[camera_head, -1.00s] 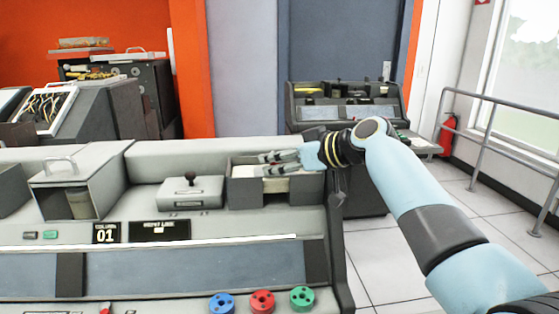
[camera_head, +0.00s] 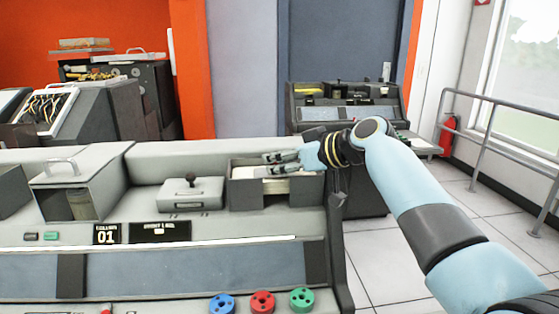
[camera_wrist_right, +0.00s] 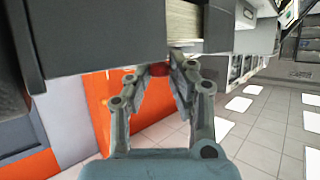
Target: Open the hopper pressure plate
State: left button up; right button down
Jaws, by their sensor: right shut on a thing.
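The card hopper (camera_head: 245,195) is a dark grey open box on the right end of the console top, with pale cards inside. In the right wrist view, the edges of the card stack (camera_wrist_right: 185,22) show beside its dark wall (camera_wrist_right: 100,35). My right gripper (camera_head: 266,164) reaches in from the right over the hopper. In the right wrist view, its fingers (camera_wrist_right: 160,70) are closed about a small dark red piece (camera_wrist_right: 158,69) of the hopper pressure plate. The rest of the plate is hidden or hard to make out. My left gripper is out of view.
A grey lidded tray with a black knob (camera_head: 191,190) stands left of the hopper. A box with a handle (camera_head: 75,185) is further left. Blue, red and green rings (camera_head: 262,301) lie at the front. A railing (camera_head: 500,115) and open floor are at right.

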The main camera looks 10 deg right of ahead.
jog(key=shift+w+r+m+g+p, duration=0.2)
jog(key=shift+r+m+g+p, duration=0.5)
jog(key=shift+p, duration=1)
jog(key=shift+w+r+m+g+h+p, duration=0.15)
jog(key=shift+r+g+h+p, duration=0.05)
jog(key=shift+r+g+p, duration=0.25)
jog(key=shift+w+r+m+g+h+p, duration=0.15)
jog(key=shift+r+g+h+p, duration=0.15)
jog(key=shift+g, duration=0.25)
jog(key=shift+w+r+g, duration=0.15)
jog(key=shift+w+g, duration=0.05)
jog(key=shift+g, duration=0.2)
jog(key=shift+w+r+m+g, duration=0.2)
jog(key=shift+m+g, duration=0.3)
jog(key=shift+g, duration=0.1)
jog(key=c, duration=1.2)
grip_release()
jog(key=shift+r, duration=0.1)
jog(key=v, duration=1.2)
